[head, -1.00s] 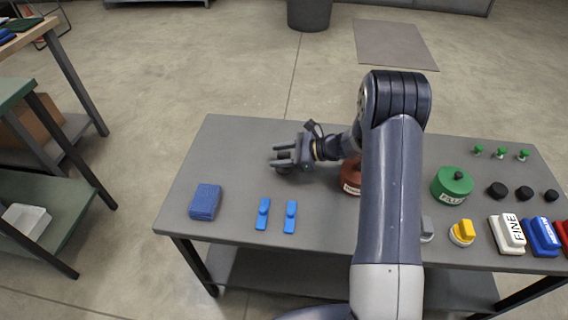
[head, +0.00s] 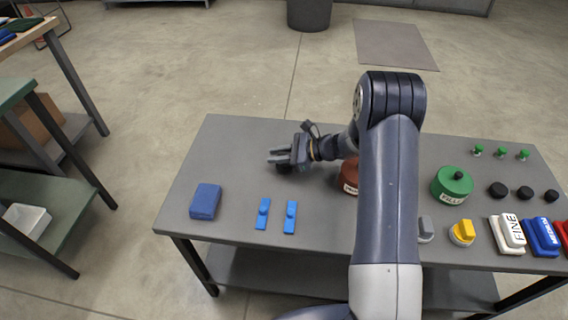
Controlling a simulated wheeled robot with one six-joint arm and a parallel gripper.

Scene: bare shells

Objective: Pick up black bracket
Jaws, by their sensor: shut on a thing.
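My gripper (head: 272,156) is over the left-middle part of the grey table, reaching in from the right with its fingers pointing left. It is shut on a small dark thing, the black bracket (head: 284,169), which shows just under the fingers. The gripper hides most of the bracket, so its shape is unclear. I cannot tell whether it touches the table top.
On the grey table (head: 235,150) lie a blue block (head: 205,201) and two blue handles (head: 263,213) (head: 290,217). A red-brown container (head: 349,176) stands close right of the gripper, partly behind my arm. A green container (head: 452,184), black knobs and coloured blocks fill the right.

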